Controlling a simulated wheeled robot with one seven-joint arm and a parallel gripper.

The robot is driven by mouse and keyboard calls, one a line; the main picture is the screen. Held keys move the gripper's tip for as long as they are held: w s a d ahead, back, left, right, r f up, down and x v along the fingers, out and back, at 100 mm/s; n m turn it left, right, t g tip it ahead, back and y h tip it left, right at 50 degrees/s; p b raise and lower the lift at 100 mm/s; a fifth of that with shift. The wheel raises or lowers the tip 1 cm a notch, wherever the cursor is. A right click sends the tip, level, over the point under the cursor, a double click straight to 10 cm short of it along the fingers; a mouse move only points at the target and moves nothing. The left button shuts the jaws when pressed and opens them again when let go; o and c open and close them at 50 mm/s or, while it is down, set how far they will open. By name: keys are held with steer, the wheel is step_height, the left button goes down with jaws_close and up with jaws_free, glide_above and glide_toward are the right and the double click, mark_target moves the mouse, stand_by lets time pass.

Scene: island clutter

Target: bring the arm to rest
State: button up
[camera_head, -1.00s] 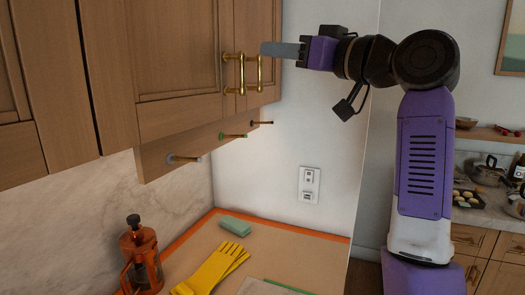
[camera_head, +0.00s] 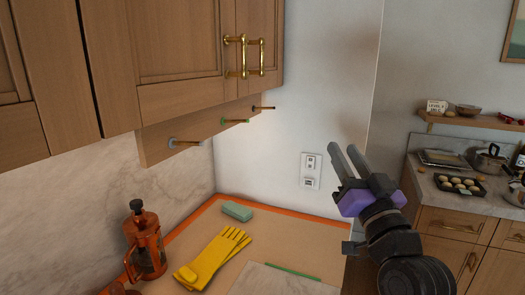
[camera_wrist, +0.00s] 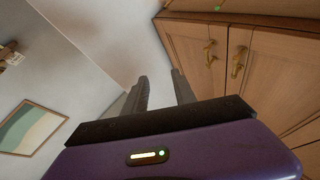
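My gripper (camera_head: 347,163) is in the right half of the head view, pointing up and to the left, in front of the white wall and right of the wall socket. Its two grey fingers are apart with nothing between them. In the wrist view the fingers (camera_wrist: 160,92) also show apart and empty, with the wall behind them. The purple gripper body fills the bottom of that view. The forearm runs down out of the head view at the lower right.
Wooden cupboards (camera_head: 180,60) with brass handles hang at the upper left, with hooks on a board below. On the counter (camera_head: 215,225) are yellow gloves (camera_head: 215,262), a green sponge (camera_head: 237,210) and an orange French press (camera_head: 145,240). A counter with a muffin tray (camera_head: 460,186) stands behind at right.

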steer(key=s+d+f+m+h, duration=0.1)
steer(key=s+d+f+h, duration=0.1)
steer(key=s+f, duration=0.7)
steer(key=s+d+f+h, duration=0.2)
steer(key=s+f, duration=0.6)
steer(key=f, duration=0.2)
steer(key=s+f+g, duration=0.3)
steer(key=s+f, duration=0.4)
steer(key=s, duration=0.9)
steer(key=s+f+n+g, duration=0.1)
steer(key=s+f+g, duration=0.3)
steer(key=s, duration=1.1)
step_height(320, 180, down, 4)
steer(key=shift+s+a+r+g+b, duration=0.2)
steer(key=shift+s+a+g+b, duration=0.1)
steer(key=shift+s+b, duration=0.1)
steer(key=shift+w, duration=0.1)
